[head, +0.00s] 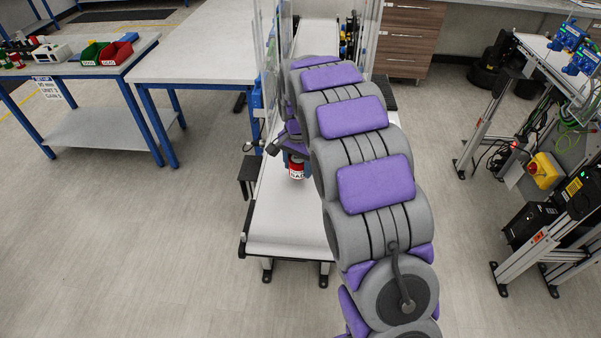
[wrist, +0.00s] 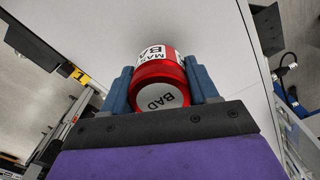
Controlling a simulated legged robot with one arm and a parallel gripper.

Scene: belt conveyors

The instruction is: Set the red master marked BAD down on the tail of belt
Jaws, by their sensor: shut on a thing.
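The red master (wrist: 158,70) is a red cylinder with white BAD labels on its side and end. In the wrist view it sits between the two blue fingers of my gripper (wrist: 160,84), which is shut on it. In the head view the red master (head: 296,171) shows just left of my arm, over the white belt (head: 285,225). My gripper (head: 294,152) is partly hidden there by my arm. The near end of the belt is bare. I cannot tell whether the master touches the belt.
A clear upright panel (head: 268,60) stands left of the belt farther back. A white table (head: 205,45) is at the left, and a side table (head: 85,68) with red and green bins is beyond it. Metal frames with equipment (head: 545,110) stand at the right. Floor around the belt's near end is clear.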

